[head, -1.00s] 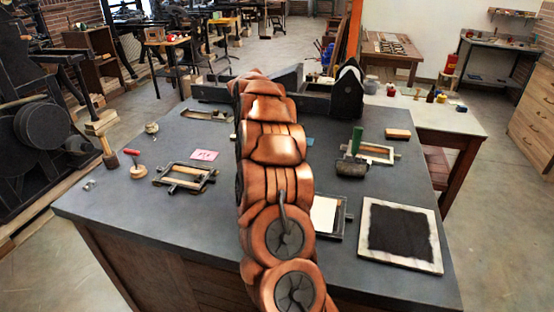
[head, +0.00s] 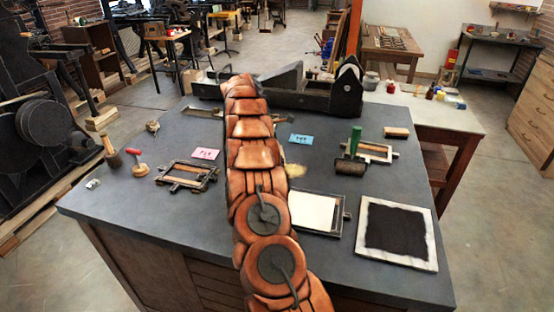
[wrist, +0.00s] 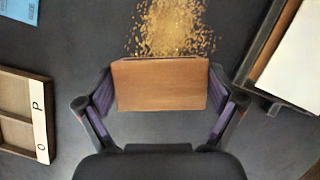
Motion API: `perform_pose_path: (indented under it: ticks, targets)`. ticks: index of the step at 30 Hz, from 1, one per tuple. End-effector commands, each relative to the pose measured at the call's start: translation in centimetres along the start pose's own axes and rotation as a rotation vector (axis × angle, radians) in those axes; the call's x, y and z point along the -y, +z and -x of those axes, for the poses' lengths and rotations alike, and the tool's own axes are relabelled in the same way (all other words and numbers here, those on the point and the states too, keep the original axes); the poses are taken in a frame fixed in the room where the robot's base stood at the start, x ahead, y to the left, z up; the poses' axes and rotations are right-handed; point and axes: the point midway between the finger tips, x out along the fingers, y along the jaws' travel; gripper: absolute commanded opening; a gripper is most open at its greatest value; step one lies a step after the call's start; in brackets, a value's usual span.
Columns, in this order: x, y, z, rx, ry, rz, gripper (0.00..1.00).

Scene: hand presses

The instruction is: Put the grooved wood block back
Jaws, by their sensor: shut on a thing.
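In the wrist view my gripper (wrist: 160,88) is shut on a brown wood block (wrist: 165,95), with one finger pad against each end. The block's plain long face points at the camera; I cannot make out its groove. Just beyond it is a patch of yellowish crumbs (wrist: 175,25) on the dark table top. In the head view my arm hides the gripper and the block. Another small wood block (head: 396,132) lies at the table's right rear.
A framed tray (head: 187,175) and pink card (head: 205,154) lie left. A blue card (head: 301,139), paper tray (head: 318,212), green-handled roller (head: 353,150) and black inked slab (head: 397,234) lie right. A large dark press (head: 300,93) stands along the rear edge.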

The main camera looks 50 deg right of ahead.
Motion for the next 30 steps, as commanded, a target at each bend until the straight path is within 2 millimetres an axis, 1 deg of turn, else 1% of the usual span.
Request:
perform_pose_path:
  ticks: [8,18,29,30]
  targets:
    - [-0.3,-0.1,0.0,0.0,0.001,0.001,0.57]
    - [-0.3,-1.4,-3.0,0.0,-0.001,0.001,0.57]
    - [-0.3,-1.5,-3.4,0.0,0.001,0.001,0.57]
    - [-0.3,-1.5,-3.5,-0.001,0.001,0.001,0.94]
